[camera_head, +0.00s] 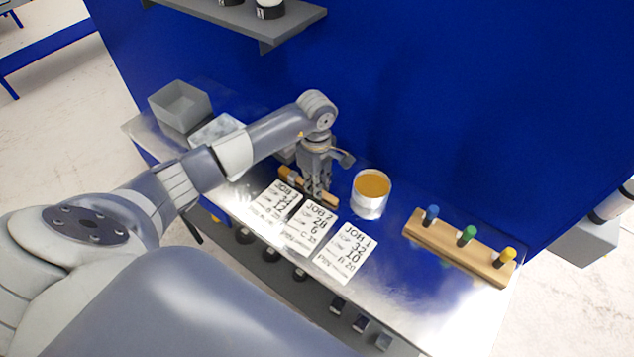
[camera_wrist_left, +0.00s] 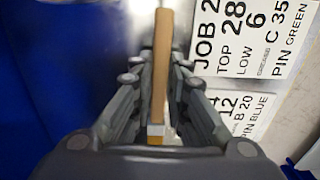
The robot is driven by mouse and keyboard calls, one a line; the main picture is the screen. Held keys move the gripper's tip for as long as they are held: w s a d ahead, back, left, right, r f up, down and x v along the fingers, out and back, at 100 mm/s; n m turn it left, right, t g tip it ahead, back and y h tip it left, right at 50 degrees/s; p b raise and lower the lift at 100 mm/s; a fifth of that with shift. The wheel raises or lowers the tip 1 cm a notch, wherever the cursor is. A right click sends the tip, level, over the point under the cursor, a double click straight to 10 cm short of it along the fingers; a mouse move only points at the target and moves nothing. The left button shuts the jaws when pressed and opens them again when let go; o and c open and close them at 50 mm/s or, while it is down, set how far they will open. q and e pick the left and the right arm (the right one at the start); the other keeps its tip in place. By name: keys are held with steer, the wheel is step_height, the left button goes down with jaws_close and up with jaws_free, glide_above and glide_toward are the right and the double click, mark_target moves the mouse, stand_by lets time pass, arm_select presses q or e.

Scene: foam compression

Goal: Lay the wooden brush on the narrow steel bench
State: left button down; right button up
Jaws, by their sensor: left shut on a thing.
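The wooden brush (camera_head: 292,175) is a slim tan bar at the middle of the narrow steel bench (camera_head: 420,305), behind the job cards. My left gripper (camera_head: 318,194) points down over it and is shut on it. In the left wrist view the brush (camera_wrist_left: 162,58) runs lengthwise between the two fingers, with a pale and yellowish end near the palm. The fingers hide part of it in the head view. I cannot tell whether the brush touches the bench top. My right gripper is not in view.
Several printed job cards (camera_head: 347,252) lie in front of the brush. A tin with amber contents (camera_head: 371,190) stands just right of it. A wooden rack (camera_head: 455,246) holds blue, green and yellow pegs. A grey bin (camera_head: 180,104) stands at left. A blue wall (camera_head: 450,90) rises behind.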

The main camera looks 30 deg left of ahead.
arm_select(q)
steer(key=shift+f, duration=0.2)
steer(key=c, duration=1.7)
jaws_free()
steer(key=shift+r, duration=0.1)
steer(key=shift+o, duration=0.7)
steer(key=shift+r, duration=0.4)
step_height(320, 180, up, 12)
steer(key=b, duration=0.3)
steer(key=shift+f, duration=0.25)
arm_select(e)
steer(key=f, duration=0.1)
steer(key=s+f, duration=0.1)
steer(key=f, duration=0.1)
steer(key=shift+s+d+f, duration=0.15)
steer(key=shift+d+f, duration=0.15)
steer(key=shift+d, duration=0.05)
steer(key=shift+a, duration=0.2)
